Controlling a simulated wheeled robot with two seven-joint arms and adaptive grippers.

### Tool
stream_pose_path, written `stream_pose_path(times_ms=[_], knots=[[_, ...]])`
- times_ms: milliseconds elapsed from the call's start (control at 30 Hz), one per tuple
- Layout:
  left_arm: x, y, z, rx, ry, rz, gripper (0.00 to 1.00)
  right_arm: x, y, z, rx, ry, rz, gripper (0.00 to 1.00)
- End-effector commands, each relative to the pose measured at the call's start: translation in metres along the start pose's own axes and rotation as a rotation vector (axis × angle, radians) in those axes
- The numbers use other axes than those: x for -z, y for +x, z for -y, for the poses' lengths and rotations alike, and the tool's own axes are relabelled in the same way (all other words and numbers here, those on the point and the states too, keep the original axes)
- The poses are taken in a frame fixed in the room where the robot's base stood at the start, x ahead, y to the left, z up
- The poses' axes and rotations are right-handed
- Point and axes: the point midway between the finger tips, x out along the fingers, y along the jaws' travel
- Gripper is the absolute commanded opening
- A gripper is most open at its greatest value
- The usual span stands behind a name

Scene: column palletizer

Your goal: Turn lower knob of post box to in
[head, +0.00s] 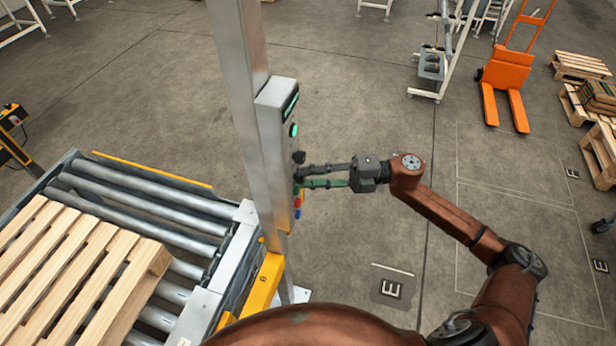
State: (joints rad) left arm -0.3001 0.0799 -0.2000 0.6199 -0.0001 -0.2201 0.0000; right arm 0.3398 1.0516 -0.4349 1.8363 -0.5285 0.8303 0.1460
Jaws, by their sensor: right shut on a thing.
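The post box (271,140) is a grey box fixed to the upright metal post (242,100). Its face is seen at a steep angle, with a dark display and a green light near the top. A dark upper knob (299,157) sticks out just above my right gripper (303,177). The gripper reaches in from the right, its fingertips at the box face below that knob. It is shut on the lower knob, which the fingers mostly hide, so its setting cannot be read. Red and blue buttons sit below the fingers. My left gripper is not in view.
A roller conveyor (150,205) with a wooden pallet (70,262) on it is at the left. A yellow guard (264,284) stands at the post's foot. An orange pallet truck (506,72) and stacked pallets are at the far right.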

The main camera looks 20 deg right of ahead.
Motion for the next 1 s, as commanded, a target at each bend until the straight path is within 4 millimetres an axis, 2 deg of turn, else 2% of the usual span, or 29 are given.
stream_pose_path(times_ms=[200,233,433,767,867,1000], knots=[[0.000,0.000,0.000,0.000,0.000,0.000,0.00,-0.001,0.000,0.001,0.001,0.000,0.002,0.00],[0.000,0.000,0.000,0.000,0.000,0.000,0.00,-0.001,0.000,0.001,0.001,0.000,0.002,0.25],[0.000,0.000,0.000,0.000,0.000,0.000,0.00,-0.001,0.000,0.001,0.001,0.001,0.001,0.38],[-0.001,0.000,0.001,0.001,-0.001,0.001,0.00,0.000,-0.002,0.001,0.000,0.002,0.001,0.40],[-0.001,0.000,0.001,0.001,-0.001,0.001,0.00,-0.001,-0.011,0.001,0.001,0.003,0.003,0.40],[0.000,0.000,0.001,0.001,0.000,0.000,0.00,-0.001,-0.036,0.001,0.002,0.003,0.004,0.40]])
